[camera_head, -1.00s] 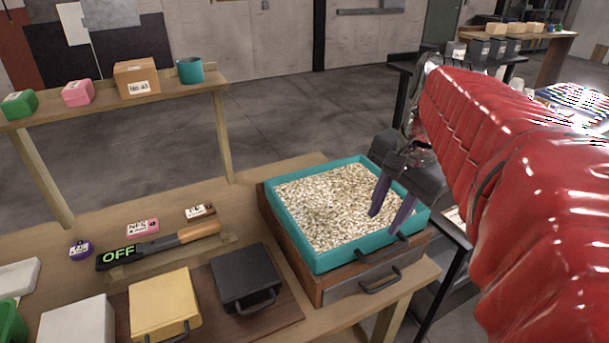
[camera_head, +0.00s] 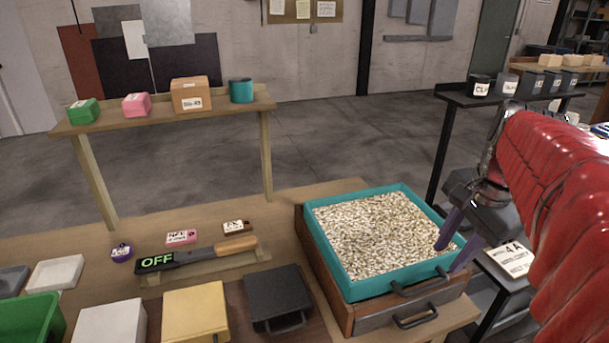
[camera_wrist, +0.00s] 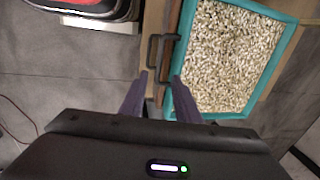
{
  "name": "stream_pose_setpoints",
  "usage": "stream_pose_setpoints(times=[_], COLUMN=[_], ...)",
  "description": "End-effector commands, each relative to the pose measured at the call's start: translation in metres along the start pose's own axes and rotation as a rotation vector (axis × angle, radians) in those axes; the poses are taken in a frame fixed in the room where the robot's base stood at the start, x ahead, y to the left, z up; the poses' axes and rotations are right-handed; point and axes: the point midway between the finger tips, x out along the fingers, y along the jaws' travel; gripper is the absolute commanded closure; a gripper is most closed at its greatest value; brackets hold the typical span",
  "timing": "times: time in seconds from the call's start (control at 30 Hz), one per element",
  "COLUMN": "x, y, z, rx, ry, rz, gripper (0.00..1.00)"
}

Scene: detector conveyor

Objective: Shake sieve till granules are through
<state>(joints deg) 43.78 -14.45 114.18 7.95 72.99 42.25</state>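The teal sieve (camera_head: 322,243) is a square tray full of pale granules (camera_head: 375,235). It sits level on a wooden box (camera_head: 330,302) with a grey drawer-like front. A dark handle (camera_head: 420,284) is on the sieve's front wall. My gripper (camera_head: 450,256) has two purple fingers, spread apart and empty, at the sieve's right front corner. In the wrist view my gripper (camera_wrist: 156,80) is open, with one finger over the teal wall and the other outside it. A dark handle (camera_wrist: 154,52) lies just beyond the fingertips. What lies under the granules is hidden.
A black case (camera_head: 278,298), a yellow case (camera_head: 195,312) and a wand marked OFF (camera_head: 190,256) lie left of the box. A raised shelf (camera_head: 180,110) holds small boxes behind. A dark stand (camera_head: 500,97) is at the right.

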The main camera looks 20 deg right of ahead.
Motion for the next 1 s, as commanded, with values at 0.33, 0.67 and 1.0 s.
stream_pose_setpoints(times=[0.33,0.67,1.0], x=[0.055,0.101,0.112], y=[0.001,0.000,0.000], z=[0.001,0.001,0.001], rx=[-0.001,-0.001,-0.002], ry=[-0.004,-0.002,-0.001], rz=[0.003,0.002,0.000], gripper=[0.71,0.71,0.71])
